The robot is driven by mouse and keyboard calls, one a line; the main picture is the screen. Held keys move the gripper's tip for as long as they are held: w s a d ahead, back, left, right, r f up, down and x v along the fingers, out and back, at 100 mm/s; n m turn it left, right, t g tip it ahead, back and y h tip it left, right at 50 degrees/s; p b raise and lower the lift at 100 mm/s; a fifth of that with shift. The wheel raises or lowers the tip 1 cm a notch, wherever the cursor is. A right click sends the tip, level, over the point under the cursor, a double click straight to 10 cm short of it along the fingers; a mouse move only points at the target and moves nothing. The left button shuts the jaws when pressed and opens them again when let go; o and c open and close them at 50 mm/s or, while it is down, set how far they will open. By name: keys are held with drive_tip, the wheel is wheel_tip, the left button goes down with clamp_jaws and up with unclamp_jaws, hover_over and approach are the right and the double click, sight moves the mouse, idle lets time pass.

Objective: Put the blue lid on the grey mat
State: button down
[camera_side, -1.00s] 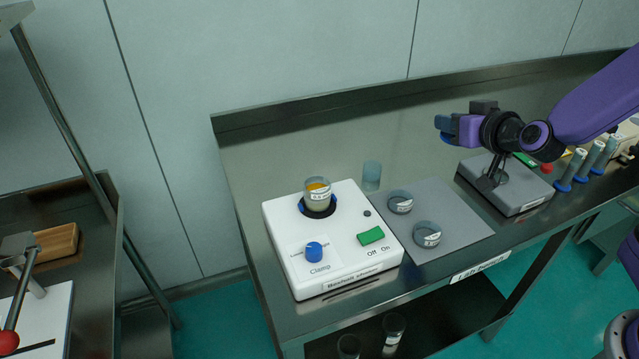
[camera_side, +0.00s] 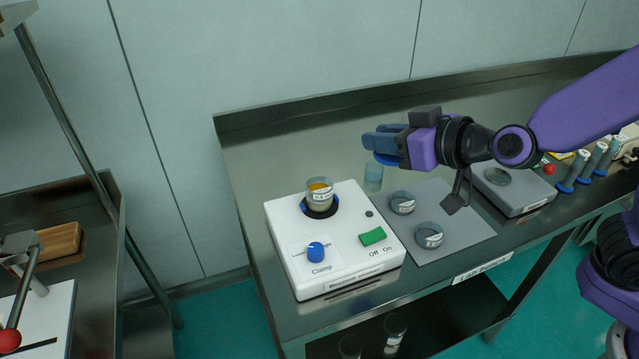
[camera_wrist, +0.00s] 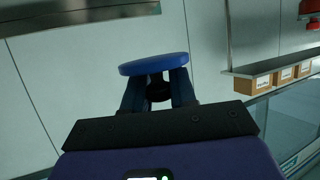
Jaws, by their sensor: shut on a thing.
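The blue lid (camera_wrist: 153,64) is a round disc held at the fingertips of my gripper (camera_wrist: 158,92) in the wrist view. In the side view my gripper (camera_side: 384,142) is shut on the blue lid (camera_side: 385,159), of which only a thin edge shows below the fingers. It is in the air above the bench, over a clear bluish cylinder. The grey mat (camera_side: 457,203) lies flat on the bench, below and to the right of the gripper. Two round sieve pieces (camera_side: 402,202) (camera_side: 429,235) rest on the mat.
A white shaker box (camera_side: 345,262) with a blue knob, green switch and filled jar (camera_side: 319,194) stands left of the mat. The bluish cylinder (camera_side: 373,177) stands behind the mat. A grey scale (camera_side: 515,190) and several blue-based tubes (camera_side: 591,160) are at the right.

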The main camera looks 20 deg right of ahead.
drive_tip(key=shift+s+a, duration=0.1)
drive_tip(key=shift+a, duration=0.05)
drive_tip(key=f+x, duration=0.1)
drive_tip(key=x, duration=0.4)
drive_tip(key=s+a+x, duration=0.1)
drive_tip(key=x, duration=0.4)
drive_tip(key=f+x, duration=0.1)
drive_tip(key=x, duration=0.4)
drive_tip(key=shift+s+a+f, duration=0.2)
drive_tip(key=shift+s+f, duration=0.15)
drive_tip(key=f, duration=0.2)
drive_tip(key=w+f, duration=0.1)
drive_tip(key=shift+a, duration=0.3)
drive_tip(key=shift+f, duration=0.5)
drive_tip(key=shift+f, duration=0.1)
